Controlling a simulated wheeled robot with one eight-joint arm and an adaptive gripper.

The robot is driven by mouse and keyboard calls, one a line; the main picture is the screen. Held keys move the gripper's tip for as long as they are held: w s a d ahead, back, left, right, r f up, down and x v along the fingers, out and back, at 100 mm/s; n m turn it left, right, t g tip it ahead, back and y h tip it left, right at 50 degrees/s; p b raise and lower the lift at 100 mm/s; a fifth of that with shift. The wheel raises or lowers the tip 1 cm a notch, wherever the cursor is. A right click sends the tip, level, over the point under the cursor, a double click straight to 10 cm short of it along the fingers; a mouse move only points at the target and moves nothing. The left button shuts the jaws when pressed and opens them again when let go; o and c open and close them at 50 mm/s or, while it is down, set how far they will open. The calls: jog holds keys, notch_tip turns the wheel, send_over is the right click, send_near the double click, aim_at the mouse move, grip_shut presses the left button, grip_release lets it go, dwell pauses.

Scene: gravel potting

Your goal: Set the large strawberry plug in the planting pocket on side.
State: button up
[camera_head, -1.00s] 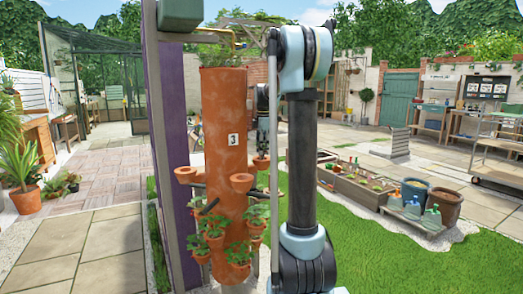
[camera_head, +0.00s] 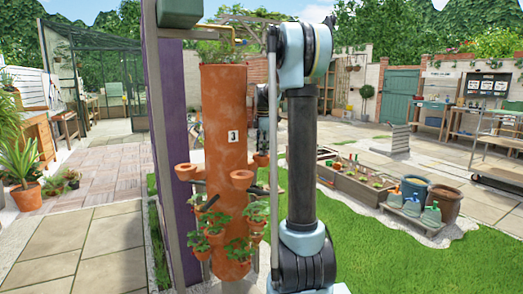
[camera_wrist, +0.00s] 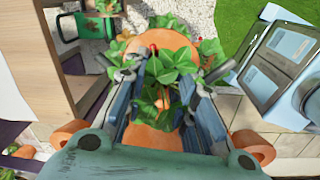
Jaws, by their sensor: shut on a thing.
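The tall terracotta planter tower (camera_head: 224,110) stands upright in the head view, with a small number label on its front. Empty cup-shaped pockets stick out from its side, one at left (camera_head: 186,170) and one at right (camera_head: 241,175). Leafy strawberry plants (camera_head: 236,250) fill lower pockets. In the wrist view my gripper (camera_wrist: 165,100) is shut on the strawberry plug (camera_wrist: 170,68), whose green leaves show between and beyond the fingers. Its root end is largely hidden by the leaves and fingers. Two orange pockets show left (camera_wrist: 72,138) and right (camera_wrist: 254,147) of my gripper.
A purple post (camera_head: 172,130) stands close left of the tower. A wooden raised bed (camera_head: 355,184) and dark pots (camera_head: 443,203) stand to the right. Lawn (camera_head: 385,255) and paving (camera_head: 90,245) are open around the tower.

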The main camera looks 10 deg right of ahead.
jog(key=o, duration=0.7)
jog(key=o, duration=0.6)
jog(key=shift+r, duration=4.5)
